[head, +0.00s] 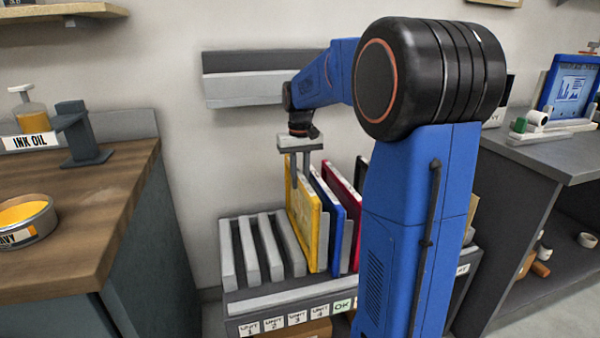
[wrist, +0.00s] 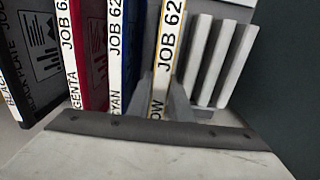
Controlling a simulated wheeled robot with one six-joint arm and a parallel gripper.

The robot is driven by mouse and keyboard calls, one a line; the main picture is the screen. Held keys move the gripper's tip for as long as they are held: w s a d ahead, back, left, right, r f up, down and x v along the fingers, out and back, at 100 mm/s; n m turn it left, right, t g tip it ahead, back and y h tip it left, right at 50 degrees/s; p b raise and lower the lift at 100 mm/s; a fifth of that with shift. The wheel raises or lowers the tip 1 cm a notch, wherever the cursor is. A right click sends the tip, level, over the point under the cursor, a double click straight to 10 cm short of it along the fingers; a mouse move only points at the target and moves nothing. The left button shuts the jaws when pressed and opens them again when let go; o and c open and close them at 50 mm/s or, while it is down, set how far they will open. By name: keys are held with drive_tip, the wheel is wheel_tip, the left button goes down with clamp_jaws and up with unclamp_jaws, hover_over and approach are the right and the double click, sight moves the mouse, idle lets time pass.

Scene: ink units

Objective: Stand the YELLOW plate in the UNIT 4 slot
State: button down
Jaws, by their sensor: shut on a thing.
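The yellow plate (head: 304,215) stands upright at the rack (head: 300,290), just right of the leftmost bare dividers. Its lower front corner appears above the UNIT 4 label (head: 319,313); I cannot tell whether its bottom edge is fully seated. My gripper (head: 301,178) points down from above and is shut on the yellow plate near its top. In the wrist view, the yellow plate (wrist: 166,50) shows its white labelled edge, with a grey piece close on each side. The fingertips are partly hidden.
A blue plate (head: 331,212) stands close to the right, then a red plate (head: 343,190) and a black one, partly hidden by my arm. The UNIT 1 to UNIT 3 slots, left among the grey dividers (head: 249,252), are empty. A wooden-topped counter (head: 95,215) stands left.

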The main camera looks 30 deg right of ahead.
drive_tip(key=shift+f, duration=2.1)
drive_tip(key=c, duration=1.5)
unclamp_jaws()
drive_tip(key=shift+c, duration=0.2)
wheel_tip(320, 180, up, 17)
drive_tip(key=shift+r, duration=0.2)
wheel_tip(320, 180, up, 5)
